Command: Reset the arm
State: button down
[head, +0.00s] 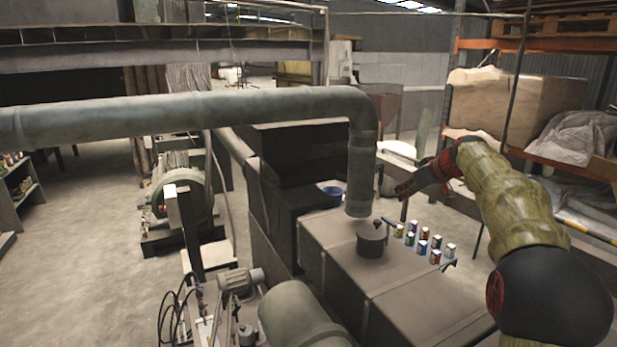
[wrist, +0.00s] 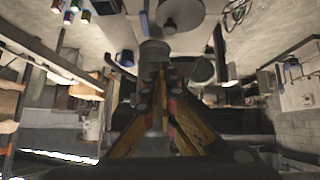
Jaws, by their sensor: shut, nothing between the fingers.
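My arm comes in from the right side of the head view. My gripper (head: 407,188) is at its end, dark and red, pointing left. It is held in the air to the right of the big vertical pipe, above and behind the cans on the grey box surface. In the wrist view my gripper (wrist: 162,78) reaches up the middle with its fingers together. It is shut, with nothing seen between the fingers.
A dark pot (head: 371,241) and several small cans (head: 423,240) stand on the grey box surface (head: 345,265) below. A thick pipe (head: 361,165) comes down left of my gripper. A shelf with a wrapped load (head: 500,105) stands at the right. Open floor (head: 90,240) lies left.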

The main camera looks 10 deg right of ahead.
jog(key=s+a+f+m+g, duration=0.1)
jog(key=s+f+m+g, duration=0.3)
jog(key=s+f, duration=0.65)
jog(key=s+a+f+b, duration=0.3)
jog(key=s+a, duration=0.4)
jog(key=s, duration=0.6)
jog(key=s+a+f+h+b, duration=0.1)
jog(key=s+a+f+b, duration=0.3)
jog(key=s, duration=0.9)
jog(key=s+a+f+h+b, duration=0.1)
jog(key=s+a+f+b, duration=0.2)
jog(key=s+a+f, duration=0.4)
jog(key=s+a, duration=0.2)
jog(key=s, duration=0.5)
jog(key=shift+a+f, duration=0.25)
jog(key=shift+a, duration=0.1)
jog(key=c, duration=2.6)
grip_release()
jog(key=shift+s, duration=0.1)
